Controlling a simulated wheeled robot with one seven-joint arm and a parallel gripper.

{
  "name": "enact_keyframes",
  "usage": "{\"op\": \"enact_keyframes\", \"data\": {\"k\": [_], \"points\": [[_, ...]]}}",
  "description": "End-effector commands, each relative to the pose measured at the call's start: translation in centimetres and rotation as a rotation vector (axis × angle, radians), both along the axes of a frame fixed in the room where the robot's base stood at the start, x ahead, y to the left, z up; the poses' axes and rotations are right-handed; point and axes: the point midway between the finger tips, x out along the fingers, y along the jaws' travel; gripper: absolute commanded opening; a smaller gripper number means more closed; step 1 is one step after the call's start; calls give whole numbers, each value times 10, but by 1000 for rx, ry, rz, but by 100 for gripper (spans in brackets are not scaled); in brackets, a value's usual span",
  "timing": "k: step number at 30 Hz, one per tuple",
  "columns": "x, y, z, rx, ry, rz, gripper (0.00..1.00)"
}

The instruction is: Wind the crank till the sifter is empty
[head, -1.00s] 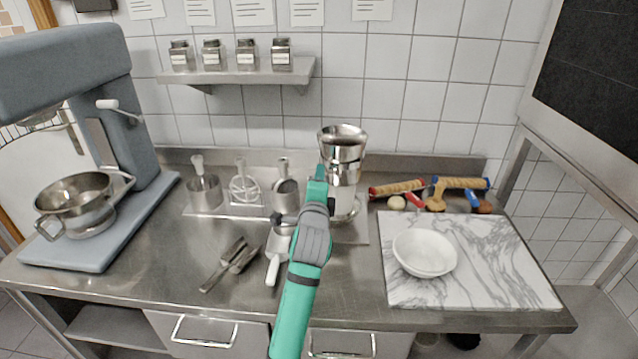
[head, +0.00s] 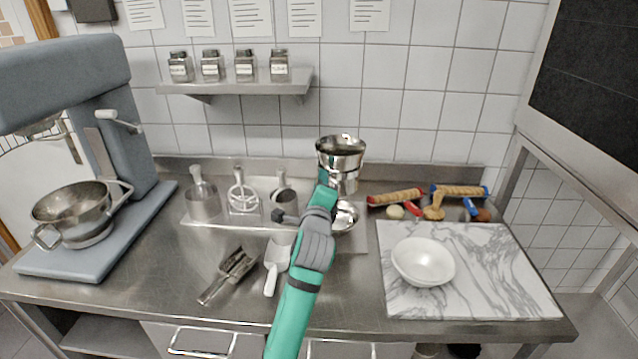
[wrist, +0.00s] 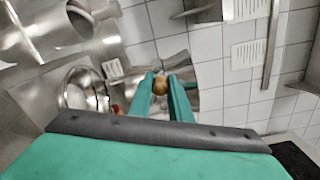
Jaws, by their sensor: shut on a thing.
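The sifter (head: 341,146) is a shiny metal cup with a flared rim, held upright above the back of the steel counter. Its inside looks like bare metal in the head view, but I cannot be sure of what is deep in it. A small metal bowl (head: 346,216) stands below it, partly hidden by my arm; a bowl also shows in the wrist view (wrist: 84,88). My gripper (head: 325,178) is at the sifter's front. In the wrist view, its teal fingers are shut on the crank's round brown knob (wrist: 160,92). The crank's arm is hidden.
A stand mixer (head: 75,130) is at the left. Measuring tools and scoops (head: 230,272) lie left of my arm. Rolling pins (head: 395,197) and a marble board (head: 480,280) with a white bowl (head: 423,261) are at the right. A jar shelf (head: 235,83) hangs behind.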

Motion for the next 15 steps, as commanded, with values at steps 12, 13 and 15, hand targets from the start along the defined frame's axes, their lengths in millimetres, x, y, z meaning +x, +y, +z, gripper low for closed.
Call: {"op": "enact_keyframes", "data": {"k": [12, 13, 15], "points": [[0, 0, -1, -1, 2, 1, 36], [-1, 1, -1, -1, 1, 2, 36], [-4, 1, -1, -1, 1, 2, 36]]}}
